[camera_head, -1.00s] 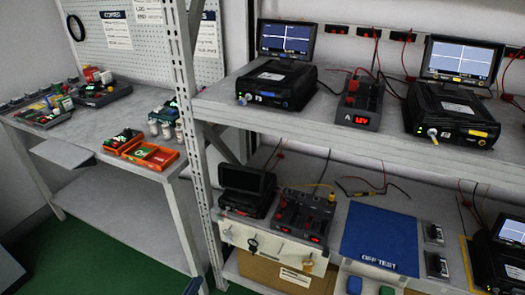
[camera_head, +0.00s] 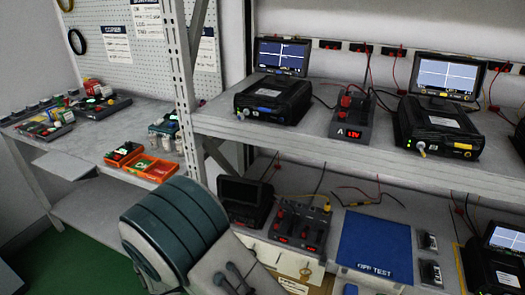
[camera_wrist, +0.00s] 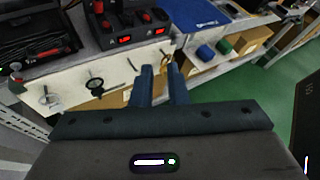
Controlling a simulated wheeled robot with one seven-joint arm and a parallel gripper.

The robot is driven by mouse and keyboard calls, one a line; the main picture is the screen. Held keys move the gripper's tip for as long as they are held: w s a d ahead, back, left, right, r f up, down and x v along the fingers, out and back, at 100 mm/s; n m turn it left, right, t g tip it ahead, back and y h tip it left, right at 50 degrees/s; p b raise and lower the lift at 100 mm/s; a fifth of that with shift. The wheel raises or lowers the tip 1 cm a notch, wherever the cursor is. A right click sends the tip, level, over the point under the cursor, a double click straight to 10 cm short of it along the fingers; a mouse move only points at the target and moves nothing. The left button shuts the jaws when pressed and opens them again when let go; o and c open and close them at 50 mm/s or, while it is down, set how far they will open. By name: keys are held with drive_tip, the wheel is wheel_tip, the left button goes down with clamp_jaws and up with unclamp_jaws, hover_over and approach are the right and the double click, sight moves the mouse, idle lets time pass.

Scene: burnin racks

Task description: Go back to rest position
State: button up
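My gripper (camera_wrist: 161,70) shows in the wrist view with its two dark blue fingers pointing away from the camera. A gap shows between the fingers and nothing is held in it. The fingers are in front of the white panel (camera_wrist: 70,92) under the lower shelf, where a black ring and a brass ring hang. In the head view, a teal and grey part of my arm (camera_head: 175,228) rises at the bottom, left of centre. It hides part of the lower shelf front and the rack leg. My fingers do not show clearly in the head view.
The rack's upper shelf (camera_head: 300,128) holds black testers and a red-display supply. A side bench (camera_head: 85,145) with orange trays (camera_head: 155,171) stands left. Green floor is open.

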drive_tip(key=s+d+r+m+g+y+p, duration=0.2)
drive_tip(key=s+d+r+m+y, duration=0.3)
drive_tip(key=d+r+m, duration=0.5)
drive_tip(key=s+d+r+m+g+y+p, duration=0.2)
drive_tip(key=s+d+r+m+y, duration=0.4)
drive_tip(key=m, duration=1.1)
drive_tip(key=d+r+p, duration=0.1)
drive_tip(key=d+r, duration=0.3)
drive_tip(key=r, duration=0.3)
drive_tip(key=shift+s+d+m+y, duration=0.2)
drive_tip(key=shift+s+m+y, duration=0.1)
drive_tip(key=shift+m, duration=0.1)
drive_tip(key=shift+d+r, duration=0.1)
drive_tip(key=shift+d, duration=0.05)
